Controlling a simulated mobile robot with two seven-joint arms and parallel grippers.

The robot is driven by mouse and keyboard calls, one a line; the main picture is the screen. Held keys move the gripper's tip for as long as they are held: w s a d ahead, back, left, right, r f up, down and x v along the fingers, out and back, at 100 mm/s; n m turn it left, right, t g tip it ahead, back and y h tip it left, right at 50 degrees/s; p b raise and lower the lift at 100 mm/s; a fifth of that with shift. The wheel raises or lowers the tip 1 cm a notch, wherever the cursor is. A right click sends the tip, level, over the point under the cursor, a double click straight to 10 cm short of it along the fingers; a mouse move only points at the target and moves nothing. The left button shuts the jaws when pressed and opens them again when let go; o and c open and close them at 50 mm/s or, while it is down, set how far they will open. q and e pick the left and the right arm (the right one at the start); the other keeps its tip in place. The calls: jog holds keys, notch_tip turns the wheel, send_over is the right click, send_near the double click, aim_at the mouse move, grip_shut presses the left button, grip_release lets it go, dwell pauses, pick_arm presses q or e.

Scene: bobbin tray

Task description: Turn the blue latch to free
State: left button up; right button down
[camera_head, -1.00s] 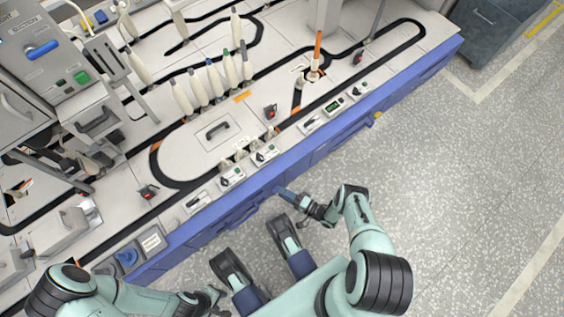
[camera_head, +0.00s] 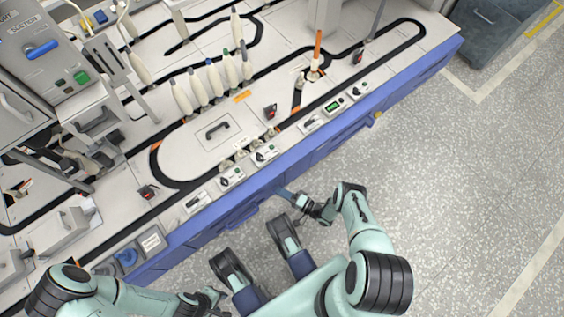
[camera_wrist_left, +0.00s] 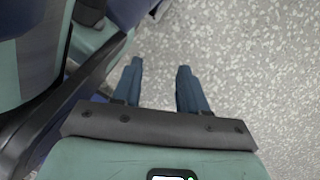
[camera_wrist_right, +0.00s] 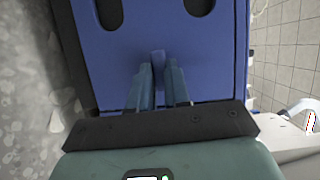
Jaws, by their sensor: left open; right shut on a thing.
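A blue latch (camera_wrist_right: 158,58) stands out as a small tab from a blue panel (camera_wrist_right: 125,85) in the right wrist view. My right gripper (camera_wrist_right: 162,72) is shut on this tab, with one finger on each side; the fingers hide part of it. In the head view my right gripper (camera_head: 282,192) is at the blue front of the workbench (camera_head: 312,165), and the latch itself cannot be made out there. My left gripper (camera_wrist_left: 160,75) is open and empty above the speckled floor. It also shows low in the head view (camera_head: 218,294).
The panel has dark oval openings (camera_wrist_right: 110,12) above the latch. The white worktop (camera_head: 185,150) carries a black track, several bobbins (camera_head: 198,88) and small switch boxes (camera_head: 232,178).

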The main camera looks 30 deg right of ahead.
pick_arm(q)
jog(key=w+d+r+t+p, duration=0.1)
jog(key=w+r+t+p, duration=0.3)
jog(key=w+r, duration=0.5)
jog(key=w+p, duration=0.2)
jog(key=w, duration=0.1)
jog(key=shift+w+d+r+m+t, duration=0.15)
jog(key=shift+w+d+m+t, duration=0.15)
jog(key=shift+d+m, duration=0.1)
pick_arm(e)
jog(key=n+h, duration=0.2)
jog(key=n, duration=0.2)
jog(key=n+g+h, duration=0.1)
jog(key=n+h, duration=0.1)
jog(key=n, duration=0.2)
jog(key=a+r+n+g+h, duration=0.1)
jog(key=n+h, duration=0.2)
jog(key=n, duration=0.2)
pick_arm(q)
jog(key=shift+s, duration=0.1)
pick_arm(e)
jog(key=c, duration=1.1)
grip_release()
pick_arm(q)
jog(key=shift+p, duration=0.3)
pick_arm(e)
jog(key=shift+s, duration=0.1)
